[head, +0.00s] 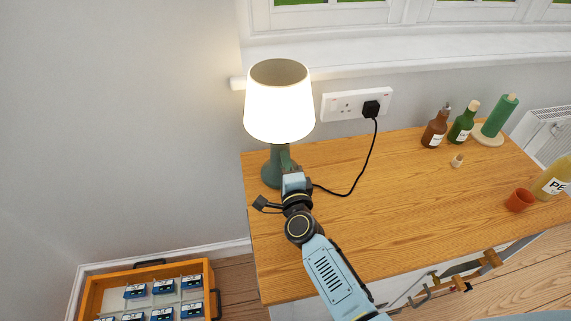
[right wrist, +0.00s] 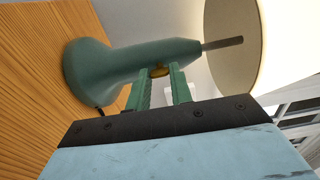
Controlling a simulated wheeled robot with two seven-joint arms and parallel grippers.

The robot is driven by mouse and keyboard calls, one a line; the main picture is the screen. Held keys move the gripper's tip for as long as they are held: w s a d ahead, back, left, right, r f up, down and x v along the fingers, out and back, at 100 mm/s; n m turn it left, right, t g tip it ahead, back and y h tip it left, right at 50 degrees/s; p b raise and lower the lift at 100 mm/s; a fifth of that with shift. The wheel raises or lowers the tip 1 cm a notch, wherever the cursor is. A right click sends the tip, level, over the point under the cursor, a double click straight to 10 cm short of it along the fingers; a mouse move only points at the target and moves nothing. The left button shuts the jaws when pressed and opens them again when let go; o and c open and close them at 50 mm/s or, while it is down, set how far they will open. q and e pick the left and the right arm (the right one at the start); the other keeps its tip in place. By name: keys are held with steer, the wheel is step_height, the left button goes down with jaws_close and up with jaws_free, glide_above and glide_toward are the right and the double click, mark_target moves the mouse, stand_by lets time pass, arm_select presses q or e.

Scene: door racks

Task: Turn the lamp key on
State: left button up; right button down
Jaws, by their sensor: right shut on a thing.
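A table lamp with a glowing white shade (head: 279,112) and a green base (head: 271,172) stands at the back left of the wooden table. The shade (right wrist: 232,45) and the green lamp body (right wrist: 125,62) also show in the right wrist view, tilted on their side. My right gripper (head: 289,170) is shut on the key, in front of the lamp's neck. My left gripper is not in view.
A cord runs from the lamp to a black plug (head: 371,108) in the wall socket (head: 341,106). A wooden crate (head: 91,293) is on the floor at left. The table's middle is clear.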

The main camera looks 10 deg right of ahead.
steer(key=c, duration=1.4)
jaws_free()
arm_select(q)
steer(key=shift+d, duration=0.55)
arm_select(e)
steer(key=shift+o, duration=0.8)
arm_select(q)
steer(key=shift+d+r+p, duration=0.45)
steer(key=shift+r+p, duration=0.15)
steer(key=shift+p, duration=0.05)
arm_select(e)
steer(key=s, duration=1.3)
steer(key=shift+s, duration=0.25)
